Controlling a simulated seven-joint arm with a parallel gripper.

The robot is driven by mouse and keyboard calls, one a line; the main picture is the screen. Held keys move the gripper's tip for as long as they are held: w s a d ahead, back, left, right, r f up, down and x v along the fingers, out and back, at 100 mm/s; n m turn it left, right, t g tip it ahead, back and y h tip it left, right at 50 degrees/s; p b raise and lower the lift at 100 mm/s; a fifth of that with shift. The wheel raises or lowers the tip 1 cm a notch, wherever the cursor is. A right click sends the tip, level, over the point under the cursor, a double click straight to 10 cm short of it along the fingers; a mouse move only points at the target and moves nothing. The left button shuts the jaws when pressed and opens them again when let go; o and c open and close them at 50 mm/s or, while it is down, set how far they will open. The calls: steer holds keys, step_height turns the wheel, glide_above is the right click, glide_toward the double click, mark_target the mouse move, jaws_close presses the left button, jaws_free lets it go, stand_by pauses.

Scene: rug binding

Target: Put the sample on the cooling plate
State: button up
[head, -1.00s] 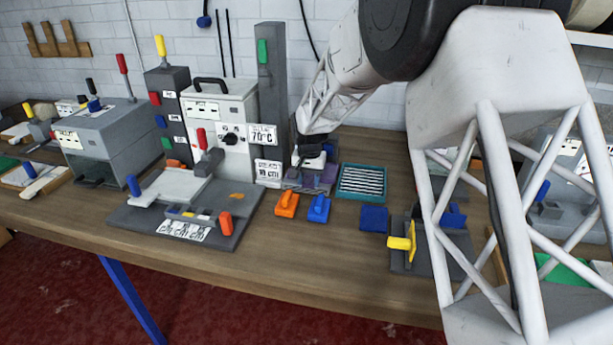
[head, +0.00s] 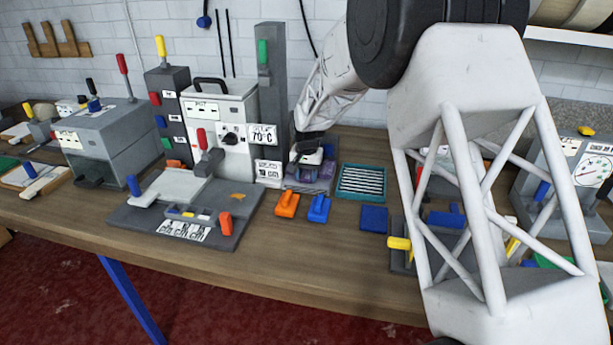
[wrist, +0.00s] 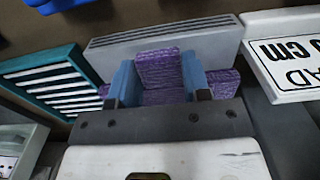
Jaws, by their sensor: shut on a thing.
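The sample seems to be the purple textured piece (wrist: 158,68) between the two blue fingertips of my gripper (wrist: 158,82) in the wrist view. My gripper is shut on it. More purple material (wrist: 222,84) shows below and to both sides; I cannot tell whether it is the same piece. In the head view the purple material (head: 324,172) is at my gripper, low over the bench beside the tall grey post; contact with the block is hidden.
A teal tray with a striped inside (head: 362,182) stands just right. Orange (head: 287,204) and blue (head: 318,208) handled blocks and a flat blue block (head: 374,218) lie in front. The tall grey post (head: 271,110) and a 70°C sign (head: 262,136) stand close on the left.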

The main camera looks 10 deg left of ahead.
steer(key=shift+f, duration=0.3)
steer(key=o, duration=0.9)
steer(key=shift+r, duration=0.15)
steer(key=shift+r, duration=6)
